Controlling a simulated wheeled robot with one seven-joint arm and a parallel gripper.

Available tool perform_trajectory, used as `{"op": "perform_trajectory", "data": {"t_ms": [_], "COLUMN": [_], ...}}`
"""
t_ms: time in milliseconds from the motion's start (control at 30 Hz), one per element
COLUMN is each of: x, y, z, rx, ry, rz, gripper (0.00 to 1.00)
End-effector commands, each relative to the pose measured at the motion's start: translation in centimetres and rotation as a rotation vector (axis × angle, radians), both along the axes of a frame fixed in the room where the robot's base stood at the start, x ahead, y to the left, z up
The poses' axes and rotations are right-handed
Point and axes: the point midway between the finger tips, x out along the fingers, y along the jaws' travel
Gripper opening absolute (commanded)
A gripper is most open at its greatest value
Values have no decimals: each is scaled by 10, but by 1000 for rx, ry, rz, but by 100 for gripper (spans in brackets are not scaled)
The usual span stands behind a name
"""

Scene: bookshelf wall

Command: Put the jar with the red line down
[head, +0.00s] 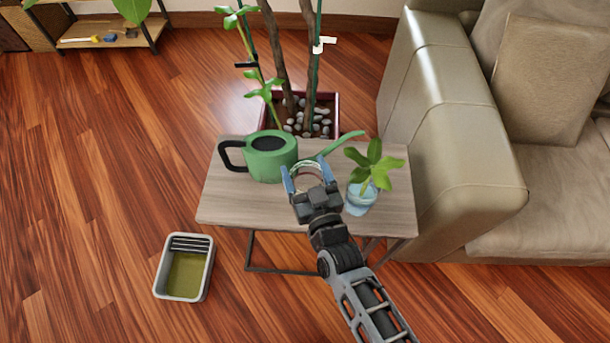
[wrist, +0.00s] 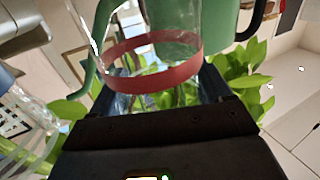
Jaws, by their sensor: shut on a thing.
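The clear glass jar with a red line around it (wrist: 152,60) is between my gripper's fingers in the wrist view. In the head view only a little of the jar (head: 308,168) shows between the blue fingertips. My gripper (head: 308,176) is shut on the jar, over the small wooden side table (head: 235,205). I cannot tell whether the jar's base touches the table. The green watering can (head: 270,160) stands just left of the gripper, with its spout passing behind it. A clear glass with a leafy cutting (head: 360,198) stands to the right.
A potted plant with pebbles (head: 318,118) stands behind the table, and a beige sofa (head: 440,130) to its right. A paint-tray-like bin (head: 185,268) lies on the floor at left. The table's front left part is bare. A low shelf (head: 105,38) stands at the back left.

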Motion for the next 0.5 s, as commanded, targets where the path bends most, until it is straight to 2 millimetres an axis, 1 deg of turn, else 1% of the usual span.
{"op": "perform_trajectory", "data": {"t_ms": [33,133,367,500], "x": [0,0,0,0], "y": [1,1,0,0], "z": [-8,-14,-14,-18], "rx": [-1,0,2,2], "ry": [0,-1,-2,-2], "rz": [2,1,1,1], "gripper": [48,48,48,48]}}
